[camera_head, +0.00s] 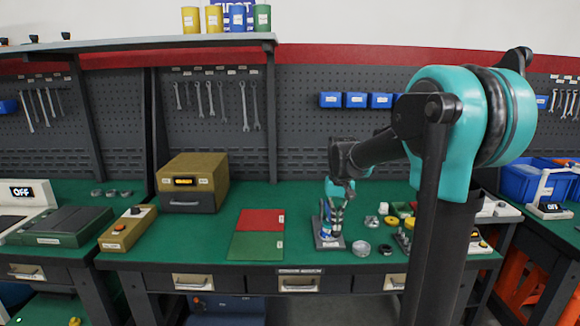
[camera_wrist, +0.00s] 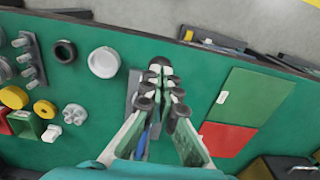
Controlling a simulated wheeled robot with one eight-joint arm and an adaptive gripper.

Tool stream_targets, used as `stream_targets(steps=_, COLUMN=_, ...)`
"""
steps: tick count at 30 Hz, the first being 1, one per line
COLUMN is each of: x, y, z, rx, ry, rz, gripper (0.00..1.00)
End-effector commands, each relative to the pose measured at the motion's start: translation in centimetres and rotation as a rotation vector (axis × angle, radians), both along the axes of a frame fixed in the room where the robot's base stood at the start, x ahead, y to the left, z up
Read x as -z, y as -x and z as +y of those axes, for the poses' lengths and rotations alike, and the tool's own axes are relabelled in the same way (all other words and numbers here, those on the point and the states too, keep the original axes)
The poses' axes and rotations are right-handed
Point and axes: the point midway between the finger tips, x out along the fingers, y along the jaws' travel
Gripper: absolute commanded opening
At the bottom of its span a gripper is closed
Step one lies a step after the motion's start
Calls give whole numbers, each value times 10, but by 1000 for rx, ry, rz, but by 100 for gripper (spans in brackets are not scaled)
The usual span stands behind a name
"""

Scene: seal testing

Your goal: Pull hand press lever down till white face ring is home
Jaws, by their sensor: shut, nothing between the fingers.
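The hand press (camera_head: 331,243) stands on the green bench, its grey base showing below my gripper. In the wrist view part of a grey base (camera_wrist: 131,92) shows beside my fingers. My gripper (camera_head: 328,226) points down over the press; in the wrist view its fingertips (camera_wrist: 160,72) are together with nothing held. My fingers and wrist cover most of the press, so the lever cannot be made out clearly. The white face ring cannot be seen at the press. A round whitish part (camera_wrist: 104,62) lies apart from the press, also in the head view (camera_head: 361,248).
A red mat (camera_head: 262,220) and green mat (camera_head: 256,246) lie left of the press. A dark round part (camera_wrist: 65,51), yellow rings (camera_wrist: 14,97) and a pegged stand (camera_wrist: 30,60) lie on its other side. A brown box (camera_head: 192,178) stands farther left.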

Motion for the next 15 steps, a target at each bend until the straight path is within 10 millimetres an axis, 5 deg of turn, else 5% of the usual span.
stream_targets(steps=15, x=14, y=2, z=0, rx=0, ry=0, rz=0, gripper=0)
